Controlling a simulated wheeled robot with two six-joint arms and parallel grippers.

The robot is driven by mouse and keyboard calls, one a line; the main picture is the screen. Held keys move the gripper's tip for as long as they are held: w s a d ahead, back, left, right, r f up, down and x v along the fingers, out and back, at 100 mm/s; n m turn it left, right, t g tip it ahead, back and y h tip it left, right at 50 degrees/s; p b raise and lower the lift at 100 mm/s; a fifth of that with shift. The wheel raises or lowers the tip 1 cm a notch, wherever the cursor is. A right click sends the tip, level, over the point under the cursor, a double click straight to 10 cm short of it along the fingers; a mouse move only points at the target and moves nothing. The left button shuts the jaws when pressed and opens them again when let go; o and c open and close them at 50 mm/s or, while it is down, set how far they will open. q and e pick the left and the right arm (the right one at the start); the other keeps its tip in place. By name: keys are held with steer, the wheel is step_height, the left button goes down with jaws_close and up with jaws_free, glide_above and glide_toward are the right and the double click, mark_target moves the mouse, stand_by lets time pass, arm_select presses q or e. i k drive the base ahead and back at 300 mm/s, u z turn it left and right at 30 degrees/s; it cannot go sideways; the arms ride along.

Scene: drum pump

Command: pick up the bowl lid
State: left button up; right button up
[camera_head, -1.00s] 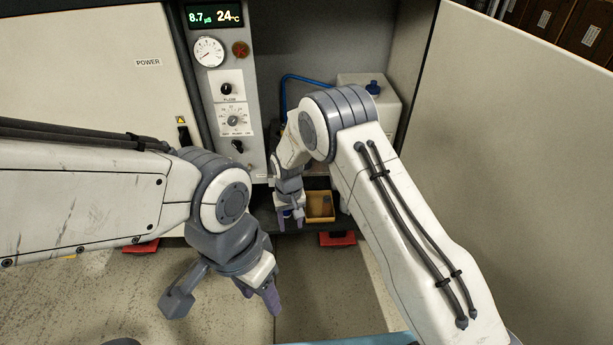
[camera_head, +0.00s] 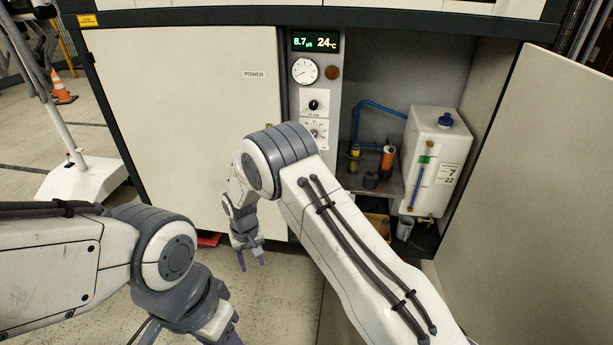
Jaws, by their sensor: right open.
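I cannot make out a bowl lid for certain. On a metal shelf (camera_head: 395,189) in the open cabinet stand an orange cylinder (camera_head: 388,158), a small dark cup (camera_head: 370,179) and a dark fitting with a yellow part (camera_head: 354,158). Any of these parts may belong to the bowl, but they are too small to tell. My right gripper (camera_head: 251,260) is open and empty, pointing down in front of the cabinet, left of and lower than the shelf. My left gripper (camera_head: 228,337) is at the bottom edge, partly cut off; its jaw opening is unclear.
A white tank (camera_head: 435,155) with a blue cap stands right of the shelf, with a blue hose (camera_head: 372,106) behind. The open door (camera_head: 545,190) bounds the right side.

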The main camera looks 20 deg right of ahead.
mark_target(370, 178)
steer(key=u, duration=0.6)
steer(key=i, duration=1.25)
steer(key=z, duration=2)
steer(key=i, duration=1)
